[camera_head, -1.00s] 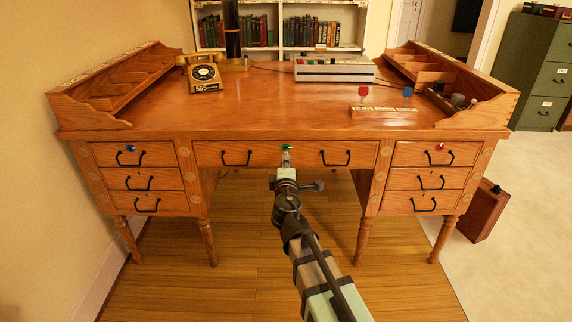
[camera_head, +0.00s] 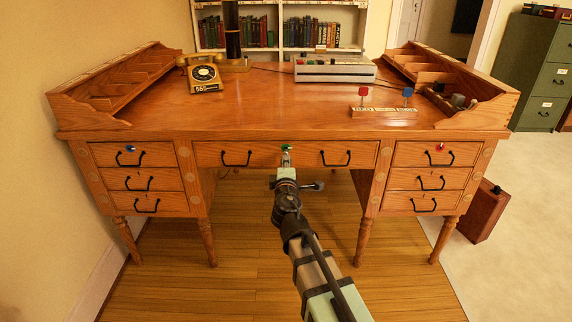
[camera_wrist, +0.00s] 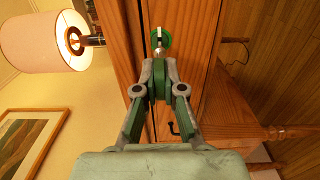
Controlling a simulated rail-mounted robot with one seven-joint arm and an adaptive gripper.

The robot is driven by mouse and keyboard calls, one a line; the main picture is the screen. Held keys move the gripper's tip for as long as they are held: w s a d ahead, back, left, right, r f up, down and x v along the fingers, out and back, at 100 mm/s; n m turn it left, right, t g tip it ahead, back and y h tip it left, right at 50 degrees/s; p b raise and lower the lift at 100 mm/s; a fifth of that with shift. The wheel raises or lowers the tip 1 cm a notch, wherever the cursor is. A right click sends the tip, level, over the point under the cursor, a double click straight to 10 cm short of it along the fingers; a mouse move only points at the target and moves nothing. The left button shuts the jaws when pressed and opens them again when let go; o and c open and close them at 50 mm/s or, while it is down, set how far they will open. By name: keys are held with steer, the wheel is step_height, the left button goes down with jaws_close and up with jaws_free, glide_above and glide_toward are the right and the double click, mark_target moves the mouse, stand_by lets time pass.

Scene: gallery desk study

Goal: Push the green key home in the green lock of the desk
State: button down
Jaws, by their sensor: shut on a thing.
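The green lock (camera_head: 288,147) is on the front of the desk's wide middle drawer (camera_head: 245,152). In the wrist view it shows as a green disc (camera_wrist: 166,40) with a pale upright bar across it. My gripper (camera_wrist: 158,68) is shut on the green key (camera_wrist: 158,56), straight in front of the lock. A short bit of pale metal shows between the fingertips and the green disc. The fingers hide most of the key. I cannot tell how deep the key sits in the lock.
A small stand (camera_head: 383,112) with a red key (camera_head: 363,92) and a blue key (camera_head: 407,92) is on the desktop (camera_head: 250,110). The drawer handles (camera_head: 236,158) stick out on both sides. A yellow telephone (camera_head: 204,75) and a grey console (camera_head: 335,69) stand farther back.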

steer(key=shift+w+a, duration=0.15)
steer(key=shift+w, duration=1.45)
stand_by(0.3)
steer(key=c, duration=0.7)
jaws_free()
steer(key=shift+b, duration=0.4)
steer(key=shift+s, duration=0.3)
